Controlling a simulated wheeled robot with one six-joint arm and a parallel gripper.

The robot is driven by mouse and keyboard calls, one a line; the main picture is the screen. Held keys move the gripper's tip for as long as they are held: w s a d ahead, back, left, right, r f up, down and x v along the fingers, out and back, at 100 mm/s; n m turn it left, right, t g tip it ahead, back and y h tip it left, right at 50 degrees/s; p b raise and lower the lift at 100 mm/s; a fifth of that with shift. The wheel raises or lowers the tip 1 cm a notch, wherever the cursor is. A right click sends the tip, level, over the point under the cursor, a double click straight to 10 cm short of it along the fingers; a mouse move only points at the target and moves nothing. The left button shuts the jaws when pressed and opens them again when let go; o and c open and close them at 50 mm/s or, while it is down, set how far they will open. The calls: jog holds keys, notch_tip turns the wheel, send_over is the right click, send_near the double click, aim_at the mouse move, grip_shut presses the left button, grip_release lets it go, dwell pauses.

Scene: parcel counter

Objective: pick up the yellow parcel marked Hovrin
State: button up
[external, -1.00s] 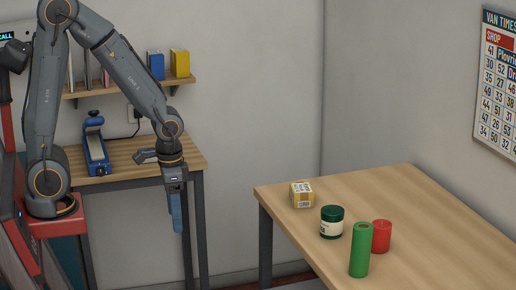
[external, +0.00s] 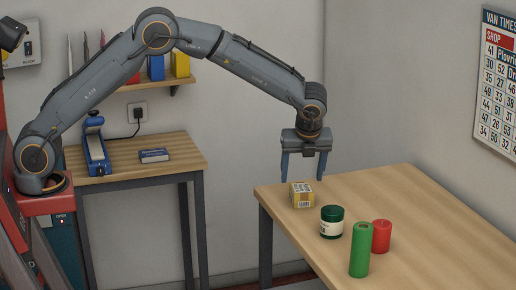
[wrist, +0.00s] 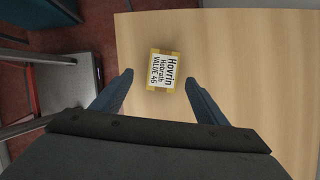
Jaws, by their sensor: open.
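The yellow parcel (external: 302,195) is a small box with a white label, standing near the far left corner of the wooden counter. In the wrist view the parcel (wrist: 162,69) shows its top label, reading Hovrin, Hobrath, VALUE 45. My gripper (external: 304,179) is open, pointing down, just above the parcel in the external view. In the wrist view my gripper's two blue fingers (wrist: 160,76) are spread apart, with the parcel ahead of them and between their lines. The fingers do not appear to touch it.
On the counter (external: 430,215), a dark green jar (external: 332,222), a green cylinder (external: 360,250) and a red candle-like cylinder (external: 381,236) stand right of the parcel. The counter's right part is clear. A side table (external: 130,165) with a blue device stands at left.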

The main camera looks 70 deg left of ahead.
aim_at(302, 188)
jog(key=shift+w+p+x, duration=0.1)
jog(key=shift+p+x, duration=0.65)
jog(key=shift+x, duration=1.05)
jog(key=shift+w+p+x, duration=0.15)
jog(key=shift+p+x, duration=0.6)
jog(key=shift+x, duration=1.05)
jog(key=shift+d, duration=0.1)
